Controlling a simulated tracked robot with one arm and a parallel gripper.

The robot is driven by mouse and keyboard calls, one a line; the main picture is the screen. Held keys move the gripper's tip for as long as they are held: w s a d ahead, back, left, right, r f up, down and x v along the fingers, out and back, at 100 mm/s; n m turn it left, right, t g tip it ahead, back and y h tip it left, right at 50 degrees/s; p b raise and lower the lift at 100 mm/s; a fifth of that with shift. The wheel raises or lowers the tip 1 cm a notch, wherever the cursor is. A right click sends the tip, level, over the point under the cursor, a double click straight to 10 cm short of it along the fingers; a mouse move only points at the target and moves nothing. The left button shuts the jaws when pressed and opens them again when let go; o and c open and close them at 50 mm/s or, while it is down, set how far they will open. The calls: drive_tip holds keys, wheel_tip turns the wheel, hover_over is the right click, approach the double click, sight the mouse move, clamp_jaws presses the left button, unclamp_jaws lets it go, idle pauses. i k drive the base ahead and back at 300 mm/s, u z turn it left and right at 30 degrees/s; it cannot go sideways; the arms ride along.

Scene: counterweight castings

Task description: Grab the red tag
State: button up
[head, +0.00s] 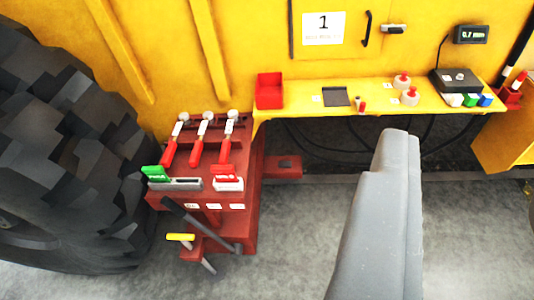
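The red tag (226,174) stands upright in a small white holder at the front right of the red stand's top. Its face carries pale lettering too small to read. A green tag (155,173) stands to its left, at the left end of a grey slotted holder (186,184). My gripper (396,142) shows as a grey shape rising from the bottom edge, right of centre. It is well to the right of the red tag and apart from it. Its fingers cannot be told apart, and nothing is visibly held.
Red-handled levers (198,145) rise just behind the tags. Dark and yellow-tipped levers (180,238) project from the stand's front. A large tyre (70,150) stands close on the left. A yellow shelf (380,97) holds a red bin (269,91) and small items. Grey floor is open between stand and gripper.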

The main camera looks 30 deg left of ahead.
sight(222, 174)
drive_tip(key=u, duration=0.15)
drive_tip(key=i, duration=1.1)
drive_tip(key=u, duration=0.6)
